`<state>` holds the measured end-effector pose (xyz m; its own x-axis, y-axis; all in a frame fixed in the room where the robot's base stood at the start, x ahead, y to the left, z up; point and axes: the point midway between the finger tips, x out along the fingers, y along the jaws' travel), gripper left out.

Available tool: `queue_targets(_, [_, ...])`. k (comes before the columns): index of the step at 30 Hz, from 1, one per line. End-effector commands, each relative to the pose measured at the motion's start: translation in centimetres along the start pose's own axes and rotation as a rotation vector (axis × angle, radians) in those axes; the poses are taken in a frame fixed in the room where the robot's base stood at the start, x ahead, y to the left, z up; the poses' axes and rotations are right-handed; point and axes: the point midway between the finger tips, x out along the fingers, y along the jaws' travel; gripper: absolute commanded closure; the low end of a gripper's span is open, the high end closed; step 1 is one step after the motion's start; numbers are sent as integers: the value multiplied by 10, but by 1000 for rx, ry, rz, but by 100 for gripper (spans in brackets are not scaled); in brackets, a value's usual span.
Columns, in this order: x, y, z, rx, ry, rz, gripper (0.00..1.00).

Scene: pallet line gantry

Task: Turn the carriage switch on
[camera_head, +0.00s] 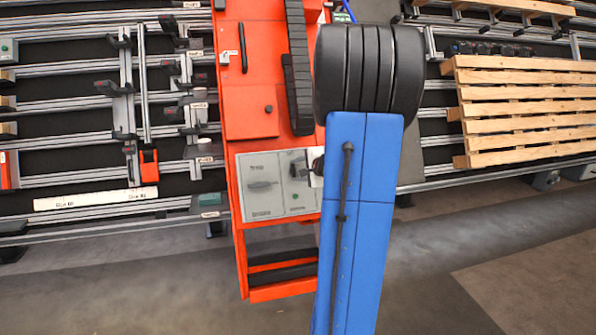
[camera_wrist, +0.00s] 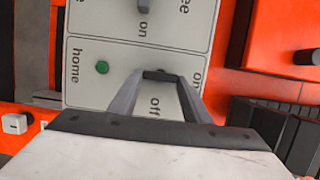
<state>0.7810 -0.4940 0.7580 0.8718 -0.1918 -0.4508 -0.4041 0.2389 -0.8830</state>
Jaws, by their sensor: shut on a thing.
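A grey control panel (camera_head: 258,206) is mounted on the orange carriage (camera_head: 245,110). In the wrist view the panel (camera_wrist: 80,88) shows a section with a green button (camera_wrist: 102,67) by the word "home", and "on" and "off" labels. My gripper (camera_wrist: 160,78) is at this section, its two fingers closed around a dark switch handle (camera_wrist: 158,74). The word "off" shows between the fingers; "on" is partly behind the right finger. The handle is mostly hidden, so its exact angle is unclear.
A second knob (camera_head: 262,184) sits on the panel's left section in the head view. Aluminium rails with clamps (camera_head: 125,90) lie left of the carriage. A wooden pallet (camera_head: 520,105) lies to the right. The floor (camera_head: 430,285) in front is clear.

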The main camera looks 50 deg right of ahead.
Motion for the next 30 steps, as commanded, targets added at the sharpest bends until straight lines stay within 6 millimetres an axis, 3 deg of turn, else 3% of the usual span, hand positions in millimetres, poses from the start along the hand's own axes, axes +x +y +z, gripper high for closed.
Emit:
queue_targets(16, [0,2,0,24,0,-5,79])
queue_targets(17, [0,2,0,24,0,-5,49])
queue_targets(18, [0,2,0,23,0,-5,40])
queue_targets(30, [-4,1,0,22,0,-7,38])
